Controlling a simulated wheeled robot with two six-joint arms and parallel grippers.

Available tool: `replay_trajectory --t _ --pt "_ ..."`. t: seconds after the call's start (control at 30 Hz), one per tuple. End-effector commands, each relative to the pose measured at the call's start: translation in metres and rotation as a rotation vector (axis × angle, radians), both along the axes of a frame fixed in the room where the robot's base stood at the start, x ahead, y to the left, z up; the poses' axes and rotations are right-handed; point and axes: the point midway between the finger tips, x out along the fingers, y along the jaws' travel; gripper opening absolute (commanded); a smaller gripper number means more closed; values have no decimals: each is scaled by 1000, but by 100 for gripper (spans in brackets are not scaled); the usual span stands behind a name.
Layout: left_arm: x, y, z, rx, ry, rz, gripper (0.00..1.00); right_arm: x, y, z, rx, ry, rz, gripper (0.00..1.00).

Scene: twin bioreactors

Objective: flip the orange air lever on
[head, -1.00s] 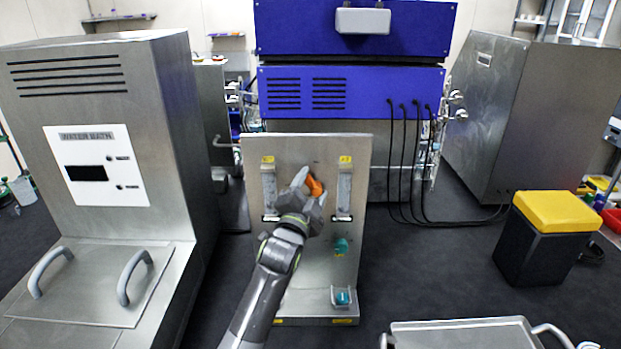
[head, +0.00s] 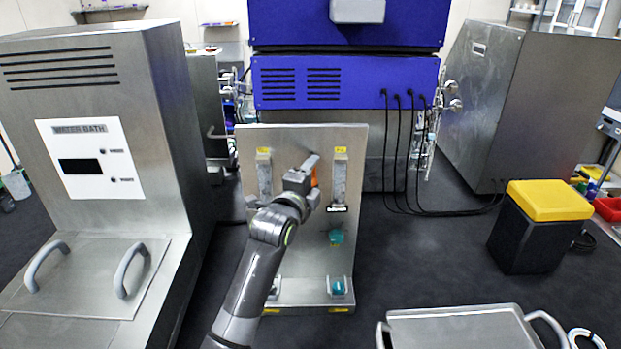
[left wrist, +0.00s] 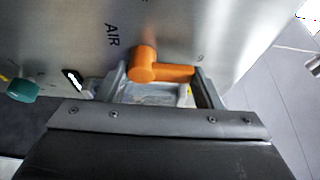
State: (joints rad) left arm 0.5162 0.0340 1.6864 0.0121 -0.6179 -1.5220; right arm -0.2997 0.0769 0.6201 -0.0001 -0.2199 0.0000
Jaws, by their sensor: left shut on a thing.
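The orange air lever (left wrist: 168,70) is on the upright steel panel (head: 300,250), near the printed "AIR" label (left wrist: 111,35). In the left wrist view its round hub is at the left finger and its handle reaches across to the right finger. My right gripper is not in view.
Two clear vertical tubes (head: 339,182) flank the lever on the panel. A teal knob (head: 336,237) sits lower right. A water bath (head: 95,210) stands left. A yellow-lidded black bin (head: 540,235) and a steel tray (head: 455,328) are at right.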

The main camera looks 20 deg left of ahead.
Motion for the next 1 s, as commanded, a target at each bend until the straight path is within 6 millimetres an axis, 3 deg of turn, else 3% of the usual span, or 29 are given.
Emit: replay_trajectory --t 0.47,0.5,0.6,1.0 --pt "0 0 5 16 -9 1 37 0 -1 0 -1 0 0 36" --pt "0 0 5 16 -9 1 65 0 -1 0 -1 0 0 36" --pt "0 0 4 15 -7 1 78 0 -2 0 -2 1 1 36" --pt "-4 0 0 12 0 0 80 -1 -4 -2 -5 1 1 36"
